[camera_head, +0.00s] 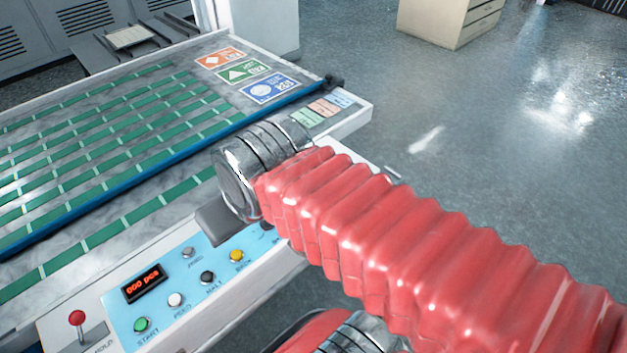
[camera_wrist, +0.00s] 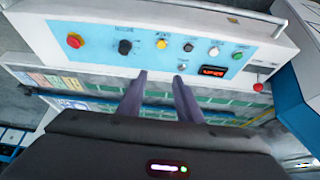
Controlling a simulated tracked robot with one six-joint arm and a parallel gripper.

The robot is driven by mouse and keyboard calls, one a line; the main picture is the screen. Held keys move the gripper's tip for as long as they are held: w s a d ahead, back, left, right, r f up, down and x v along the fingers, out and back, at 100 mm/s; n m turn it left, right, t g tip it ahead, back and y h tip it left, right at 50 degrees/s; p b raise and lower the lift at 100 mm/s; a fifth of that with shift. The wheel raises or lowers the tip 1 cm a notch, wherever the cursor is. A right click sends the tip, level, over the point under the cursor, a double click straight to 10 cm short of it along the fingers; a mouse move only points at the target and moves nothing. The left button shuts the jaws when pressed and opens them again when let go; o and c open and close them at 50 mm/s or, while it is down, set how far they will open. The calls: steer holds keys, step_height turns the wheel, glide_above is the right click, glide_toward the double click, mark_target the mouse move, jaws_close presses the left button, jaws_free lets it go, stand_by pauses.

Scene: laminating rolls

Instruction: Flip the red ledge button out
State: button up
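The control panel's light-blue face (camera_wrist: 150,50) fills the top of the wrist view. A round red button on a yellow base (camera_wrist: 75,41) sits at its left end; my red-sleeved arm seems to cover that end in the head view. A red ball-topped lever (camera_wrist: 258,87) is at the panel's other end, and it also shows in the head view (camera_head: 77,318). My gripper (camera_wrist: 158,76) is open and empty, its two dark fingers apart. The fingers point at the panel's middle, right of the red button. I cannot tell whether they touch anything.
The panel also has a black knob (camera_wrist: 125,47), a yellow button (camera_wrist: 161,44), a green button (camera_wrist: 237,56) and a display reading 000 pcs (camera_head: 144,283). A work surface with green strips (camera_head: 100,130) lies behind it. Open floor (camera_head: 480,130) is at the right.

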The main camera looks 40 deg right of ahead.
steer(key=shift+o, duration=1.4)
steer(key=shift+w+d, duration=0.25)
steer(key=shift+d, duration=0.05)
steer(key=shift+o, duration=0.6)
steer(key=w+d+f+m+g+h, duration=0.1)
steer(key=w+d+m, duration=0.3)
steer(key=d, duration=0.5)
steer(key=shift+w+d+f+m+h, duration=0.3)
steer(key=shift+d+h, duration=0.1)
steer(key=w+d+f+m+g+h, duration=0.1)
steer(key=d+f+m, duration=0.2)
steer(key=d, duration=0.9)
steer(key=shift+m, duration=0.6)
steer(key=shift+w+f, duration=0.15)
steer(key=shift+f, duration=0.05)
steer(key=shift+d+x, duration=0.1)
steer(key=shift+x, duration=3.3)
steer(key=shift+d+x, duration=0.15)
steer(key=shift+x, duration=3.25)
jaws_close()
